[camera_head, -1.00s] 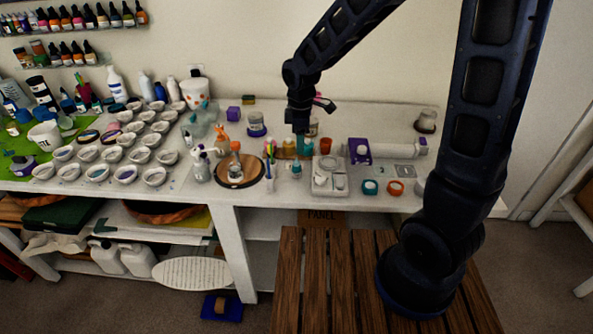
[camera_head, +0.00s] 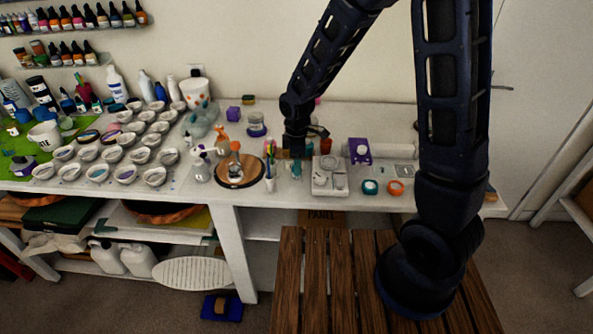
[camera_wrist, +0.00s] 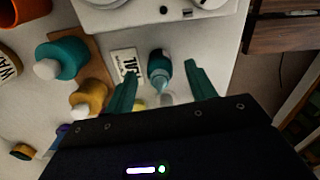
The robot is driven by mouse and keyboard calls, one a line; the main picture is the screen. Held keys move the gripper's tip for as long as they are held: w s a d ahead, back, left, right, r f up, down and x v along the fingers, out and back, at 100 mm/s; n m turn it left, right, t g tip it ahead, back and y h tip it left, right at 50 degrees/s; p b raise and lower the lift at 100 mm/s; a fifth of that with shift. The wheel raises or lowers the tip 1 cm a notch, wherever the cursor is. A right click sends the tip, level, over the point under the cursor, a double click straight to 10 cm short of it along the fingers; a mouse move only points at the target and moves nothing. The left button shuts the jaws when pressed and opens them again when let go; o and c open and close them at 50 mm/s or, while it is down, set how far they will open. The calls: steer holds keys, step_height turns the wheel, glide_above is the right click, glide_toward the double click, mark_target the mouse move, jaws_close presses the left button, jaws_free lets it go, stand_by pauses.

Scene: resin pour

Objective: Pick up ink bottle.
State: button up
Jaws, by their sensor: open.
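A small teal bottle (camera_wrist: 159,65), which I take to be the ink bottle, stands between the fingertips in the wrist view. Its narrow, paler tip points toward my gripper (camera_wrist: 161,76). My gripper is open, with one finger on each side of the bottle and gaps on both sides. A wider teal bottle with a white cap (camera_wrist: 68,57) and an amber bottle (camera_wrist: 90,98) stand to the left in the wrist view.
A white device (camera_head: 329,176) stands right of the gripper, close beyond the bottle. A small printed card (camera_wrist: 126,66) lies beside the bottle. An orange cup (camera_wrist: 24,10) and purple box (camera_head: 359,151) are nearby.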

steer(key=shift+f, duration=1.25)
steer(key=c, duration=1.1)
steer(key=shift+r, duration=0.1)
